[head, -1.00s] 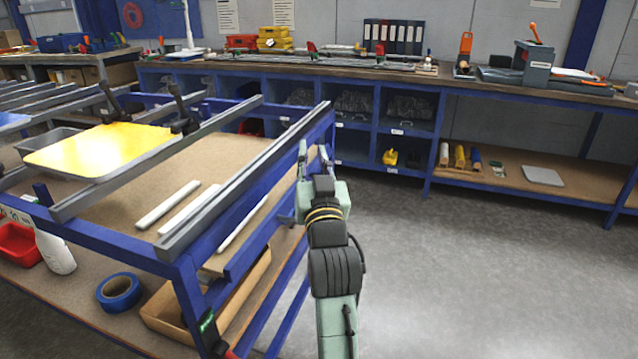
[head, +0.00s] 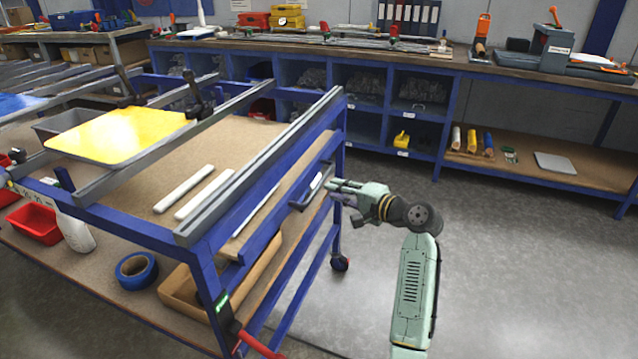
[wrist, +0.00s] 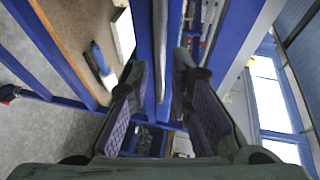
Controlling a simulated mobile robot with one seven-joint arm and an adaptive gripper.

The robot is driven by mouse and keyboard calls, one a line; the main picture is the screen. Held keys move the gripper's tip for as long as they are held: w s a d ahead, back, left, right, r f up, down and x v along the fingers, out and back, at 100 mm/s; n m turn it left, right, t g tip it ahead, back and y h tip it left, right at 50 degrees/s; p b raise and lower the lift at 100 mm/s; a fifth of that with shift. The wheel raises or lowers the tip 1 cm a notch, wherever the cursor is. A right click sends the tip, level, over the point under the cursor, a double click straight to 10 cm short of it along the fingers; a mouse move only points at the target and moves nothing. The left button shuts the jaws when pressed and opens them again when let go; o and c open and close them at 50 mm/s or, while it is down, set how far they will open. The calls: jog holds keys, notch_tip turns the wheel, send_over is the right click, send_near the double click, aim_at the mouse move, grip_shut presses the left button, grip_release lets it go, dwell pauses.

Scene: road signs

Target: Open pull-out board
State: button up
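The pull-out board sits under the top rail of the blue-framed worktable. Its blue front (head: 258,228) faces right, and a dark blue handle (head: 305,196) stands out from it. The board looks pushed in along the table's side. My gripper (head: 334,188) points left at this side, close to the handle, at about its height. In the wrist view my gripper (wrist: 160,95) has its two purple-padded fingers apart. Blue bars (wrist: 160,60) run between and beyond them. I cannot tell which bar is the handle, or whether a finger touches it.
A yellow sheet (head: 115,135) and white bars (head: 184,188) lie on the worktable. The floor (head: 520,270) right of the table is clear. A long workbench (head: 340,62) stands behind.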

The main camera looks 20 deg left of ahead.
aim_at(319, 183)
jog(key=p+x, duration=0.1)
jog(key=x, duration=0.6)
jog(key=shift+c, duration=0.5)
grip_shut()
